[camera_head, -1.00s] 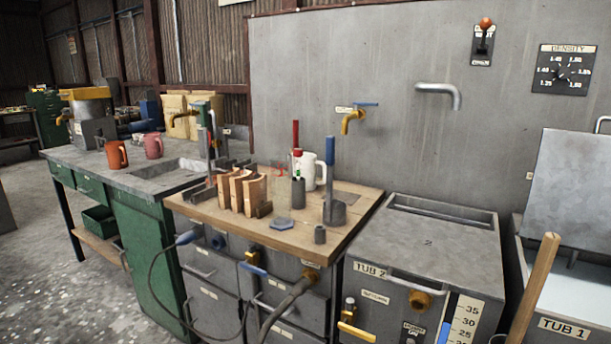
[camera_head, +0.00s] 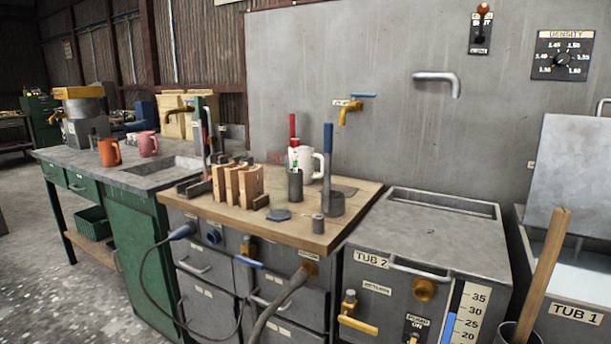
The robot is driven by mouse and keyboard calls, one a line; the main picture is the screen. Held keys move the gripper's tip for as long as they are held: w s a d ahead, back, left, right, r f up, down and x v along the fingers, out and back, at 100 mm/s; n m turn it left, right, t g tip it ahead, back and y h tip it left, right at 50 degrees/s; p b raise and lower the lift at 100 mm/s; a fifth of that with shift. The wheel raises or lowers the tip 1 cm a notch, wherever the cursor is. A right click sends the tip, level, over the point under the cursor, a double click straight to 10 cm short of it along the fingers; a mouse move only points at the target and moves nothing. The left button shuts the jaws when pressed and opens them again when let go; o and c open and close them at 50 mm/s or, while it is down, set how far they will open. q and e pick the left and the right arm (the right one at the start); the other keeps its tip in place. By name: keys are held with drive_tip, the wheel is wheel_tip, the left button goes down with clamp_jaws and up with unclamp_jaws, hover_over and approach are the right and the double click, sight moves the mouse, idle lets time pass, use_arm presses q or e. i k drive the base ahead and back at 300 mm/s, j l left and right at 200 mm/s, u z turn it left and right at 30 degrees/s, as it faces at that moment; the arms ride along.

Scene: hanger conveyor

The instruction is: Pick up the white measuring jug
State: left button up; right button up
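The white measuring jug (camera_head: 307,163) stands upright at the back of the wooden worktop (camera_head: 296,238), its handle on the right. A dark cylinder (camera_head: 295,185) and a red-handled tool (camera_head: 293,130) hide part of its left side. The blue-handled tool (camera_head: 328,152), in a grey cup (camera_head: 333,204), stands just right of the jug, close to its handle. Neither of my grippers shows in the head view.
Wooden rack pieces (camera_head: 238,186) stand left of the jug. A small grey cylinder (camera_head: 318,224) sits near the front edge. A brass tap (camera_head: 349,113) projects from the wall behind. Tub 2 (camera_head: 432,233) is on the right. An orange mug (camera_head: 109,152) and a pink mug (camera_head: 148,144) stand on the left bench.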

sight(306, 155)
drive_tip(key=i+j, duration=0.25)
drive_tip(key=j, duration=0.15)
drive_tip(key=i+j+z, duration=0.1)
drive_tip(key=i+j, duration=0.45)
drive_tip(key=j, duration=0.25)
drive_tip(key=i+j+z, duration=0.1)
drive_tip(key=i+j, duration=0.15)
drive_tip(key=j, duration=0.15)
drive_tip(key=i+j, duration=0.25)
drive_tip(key=j, duration=0.2)
drive_tip(key=l+z, duration=0.05)
